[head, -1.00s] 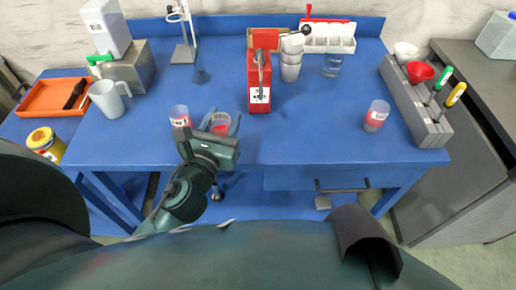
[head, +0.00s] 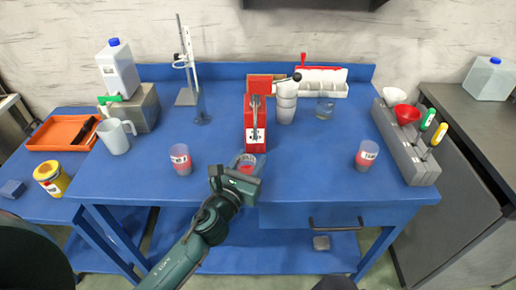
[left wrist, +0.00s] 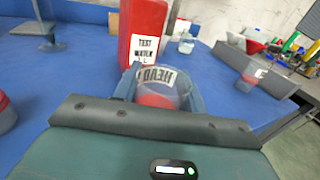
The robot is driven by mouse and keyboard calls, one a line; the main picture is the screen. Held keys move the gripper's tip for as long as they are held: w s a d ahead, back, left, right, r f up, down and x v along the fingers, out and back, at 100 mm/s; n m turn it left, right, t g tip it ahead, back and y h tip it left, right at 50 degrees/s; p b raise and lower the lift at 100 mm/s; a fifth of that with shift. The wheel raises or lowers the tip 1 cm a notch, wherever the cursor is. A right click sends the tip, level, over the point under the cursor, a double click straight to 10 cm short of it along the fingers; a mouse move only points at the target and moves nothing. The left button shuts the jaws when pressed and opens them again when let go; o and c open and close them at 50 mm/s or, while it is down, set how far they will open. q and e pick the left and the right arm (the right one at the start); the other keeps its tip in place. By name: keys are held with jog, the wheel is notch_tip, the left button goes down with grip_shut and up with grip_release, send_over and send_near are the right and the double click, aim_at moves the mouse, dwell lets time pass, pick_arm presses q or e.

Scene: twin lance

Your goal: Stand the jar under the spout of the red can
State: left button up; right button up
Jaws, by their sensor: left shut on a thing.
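The red can (head: 255,130) stands upright in the middle of the blue bench, with a white label low on its front; the wrist view shows its lower front (left wrist: 140,40). I cannot make out its spout clearly. My left gripper (head: 243,166) is shut around a clear jar with red contents (head: 247,160), close in front of the can. In the left wrist view the jar (left wrist: 165,85) sits between the fingers with its label showing. Whether it touches the bench is unclear. Similar jars stand left (head: 181,160) and right (head: 366,156). My right gripper is not in view.
White cups (head: 286,100) and a clear beaker (head: 325,108) stand right of the can. A grey rack with funnels and screwdrivers (head: 405,145) is at the right edge. A white mug (head: 115,137) and orange tray (head: 62,132) are left.

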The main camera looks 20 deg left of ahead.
pick_arm(q)
jog(key=w, duration=0.2)
jog(key=shift+w+d, duration=0.15)
jog(key=shift+w, duration=0.25)
jog(key=w, duration=0.2)
jog(key=shift+w+d+r, duration=0.1)
jog(key=shift+w+d, duration=0.05)
jog(key=shift+w, duration=0.2)
jog(key=shift+w+f+b, duration=0.1)
jog(key=shift+f+b, duration=0.25)
jog(key=shift+f, duration=0.6)
jog(key=o, duration=1)
